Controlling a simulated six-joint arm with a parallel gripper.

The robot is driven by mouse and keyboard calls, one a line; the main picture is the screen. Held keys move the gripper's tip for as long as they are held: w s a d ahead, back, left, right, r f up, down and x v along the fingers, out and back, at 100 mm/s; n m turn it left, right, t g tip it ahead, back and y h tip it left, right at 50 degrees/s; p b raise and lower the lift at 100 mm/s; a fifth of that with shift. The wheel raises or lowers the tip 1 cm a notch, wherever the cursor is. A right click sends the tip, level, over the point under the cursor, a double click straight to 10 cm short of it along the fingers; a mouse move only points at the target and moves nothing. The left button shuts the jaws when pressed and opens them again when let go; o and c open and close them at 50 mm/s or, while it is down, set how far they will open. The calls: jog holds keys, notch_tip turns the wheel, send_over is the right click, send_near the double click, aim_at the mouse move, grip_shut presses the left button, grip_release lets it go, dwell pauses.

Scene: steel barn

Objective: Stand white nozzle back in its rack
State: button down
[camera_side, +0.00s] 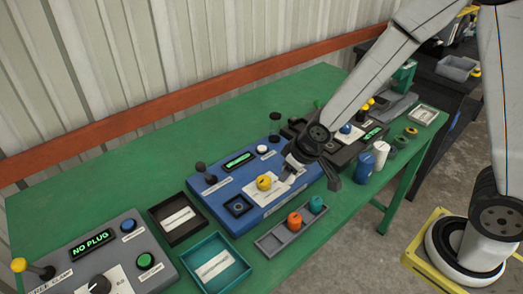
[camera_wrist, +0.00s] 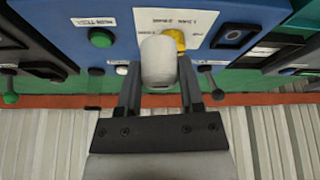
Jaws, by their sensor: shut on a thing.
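The white nozzle (camera_wrist: 158,62) is a pale, rounded cylinder between the fingers of my gripper (camera_wrist: 159,72) in the wrist view. My gripper is shut on it, in front of a blue panel. In the side view my gripper (camera_side: 298,162) is over the right part of the blue panel (camera_side: 222,199), and I cannot clearly make out the nozzle there. The grey rack (camera_side: 268,241) lies in front of that panel. It holds an orange nozzle (camera_side: 294,220) and a teal nozzle (camera_side: 316,205); its left end looks empty.
A yellow knob (camera_side: 264,183) stands on the blue panel, near my gripper. A dark tray (camera_side: 159,215) and a teal tray (camera_side: 238,264) lie left of the rack. Blue (camera_side: 364,168) and white (camera_side: 380,155) containers stand to the right. Green tabletop is clear at the back left.

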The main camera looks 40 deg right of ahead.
aim_at(265, 244)
jog(key=s+a+f+n, duration=0.1)
jog(key=s+a, duration=0.1)
jog(key=a, duration=0.2)
jog(key=s+a+f+n+y, duration=0.1)
jog(key=s+a+n, duration=0.1)
jog(key=a, duration=0.2)
jog(key=s+a+f+n+y, duration=0.1)
jog(key=s+a, duration=0.1)
jog(key=a, duration=0.1)
jog(key=shift+s+a+f+n+g, duration=0.25)
jog(key=shift+s+a+n+g, duration=0.1)
jog(key=shift+a+n+g, duration=0.05)
jog(key=shift+f, duration=0.2)
jog(key=shift+f, duration=2.3)
jog(key=shift+f, duration=0.1)
jog(key=shift+c, duration=1.2)
grip_release()
jog(key=shift+v, duration=3.85)
jog(key=shift+w, duration=0.1)
